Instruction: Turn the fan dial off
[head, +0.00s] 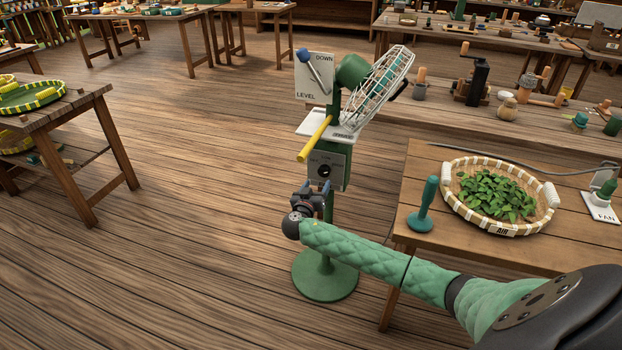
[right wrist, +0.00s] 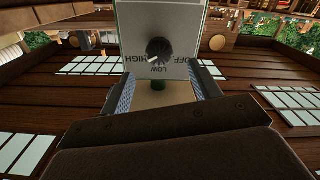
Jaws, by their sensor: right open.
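The fan dial (head: 324,171) is a dark round knob on a grey plate on the green fan stand, below the yellow handle. In the right wrist view the dial (right wrist: 160,51) sits on a pale plate with OFF, HIGH and LOW lettering that appears inverted. A light mark shows on the knob, but I cannot tell which setting it points to. The fan (head: 378,90) has a wire cage tilted up to the right. My right gripper (head: 316,191) is open just below the dial, its fingers either side of it in the wrist view, apart from it. My left gripper is out of view.
A lever panel marked DOWN and LEVEL (head: 314,78) and a yellow handle (head: 315,139) stand above the dial. A basket of green leaves (head: 457,209) and a teal tool (head: 426,205) are on the right table. Open floor lies left of the stand.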

